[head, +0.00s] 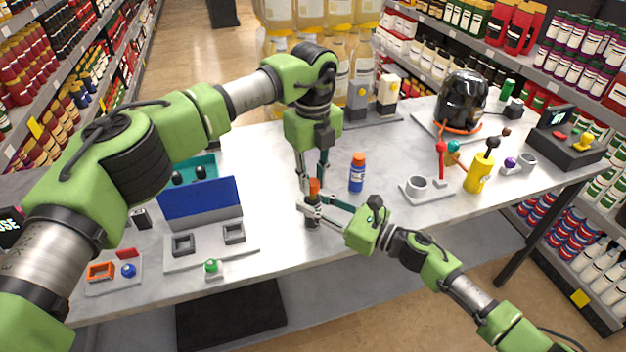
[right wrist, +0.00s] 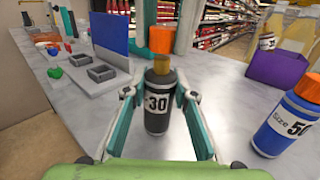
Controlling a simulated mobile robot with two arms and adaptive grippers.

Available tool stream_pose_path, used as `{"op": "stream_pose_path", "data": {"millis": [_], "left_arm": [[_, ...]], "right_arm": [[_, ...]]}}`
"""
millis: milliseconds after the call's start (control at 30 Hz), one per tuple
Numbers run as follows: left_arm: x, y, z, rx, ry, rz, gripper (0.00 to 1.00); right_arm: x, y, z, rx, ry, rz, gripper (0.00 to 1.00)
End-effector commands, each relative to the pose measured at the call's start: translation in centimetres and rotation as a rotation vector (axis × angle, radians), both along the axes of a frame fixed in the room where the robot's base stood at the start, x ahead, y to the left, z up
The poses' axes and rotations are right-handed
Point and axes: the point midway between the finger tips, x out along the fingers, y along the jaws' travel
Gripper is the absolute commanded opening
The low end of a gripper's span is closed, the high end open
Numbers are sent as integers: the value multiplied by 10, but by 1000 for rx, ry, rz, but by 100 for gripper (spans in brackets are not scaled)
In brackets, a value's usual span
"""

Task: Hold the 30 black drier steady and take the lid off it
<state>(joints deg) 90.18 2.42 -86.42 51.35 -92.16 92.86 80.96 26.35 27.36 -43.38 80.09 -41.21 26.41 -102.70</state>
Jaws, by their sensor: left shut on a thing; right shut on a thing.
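The black drier marked 30 (right wrist: 158,105) stands upright on the table, and it also shows in the head view (head: 313,217). My right gripper (right wrist: 159,95) is shut around its body from the front; its fingers also show in the head view (head: 314,207). The orange lid (right wrist: 161,39) is above the drier, with the brownish neck (right wrist: 160,63) showing below it. My left gripper (head: 313,180) points down from above and is shut on the lid, which also shows in the head view (head: 314,188). Whether the lid still touches the neck top is unclear.
A blue bottle with an orange cap (head: 357,172) stands close by on the right. A blue panel with a grey fixture (head: 201,203) is to the left. The table front is mostly clear.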

Motion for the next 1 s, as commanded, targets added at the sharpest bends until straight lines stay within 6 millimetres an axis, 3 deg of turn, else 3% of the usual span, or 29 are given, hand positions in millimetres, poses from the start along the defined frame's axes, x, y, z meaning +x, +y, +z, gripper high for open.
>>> {"op": "stream_pose_path", "data": {"millis": [233, 533, 733, 767, 833, 1000], "left_arm": [[1, 0, 6, 0, -1, 0, 0], [0, 0, 39, 1, -1, 0, 0], [0, 0, 40, 0, 0, 0, 0], [0, 0, 40, 0, 0, 0, 0], [0, 0, 40, 0, 0, 0, 0], [0, 0, 40, 0, 0, 0, 0]], "right_arm": [[0, 0, 0, 0, 0, 0, 0], [0, 0, 0, 0, 0, 0, 0], [0, 0, 0, 0, 0, 0, 0], [0, 0, 0, 0, 0, 0, 28], [0, 0, 0, 0, 0, 0, 45], [0, 0, 0, 0, 0, 0, 45]]}}
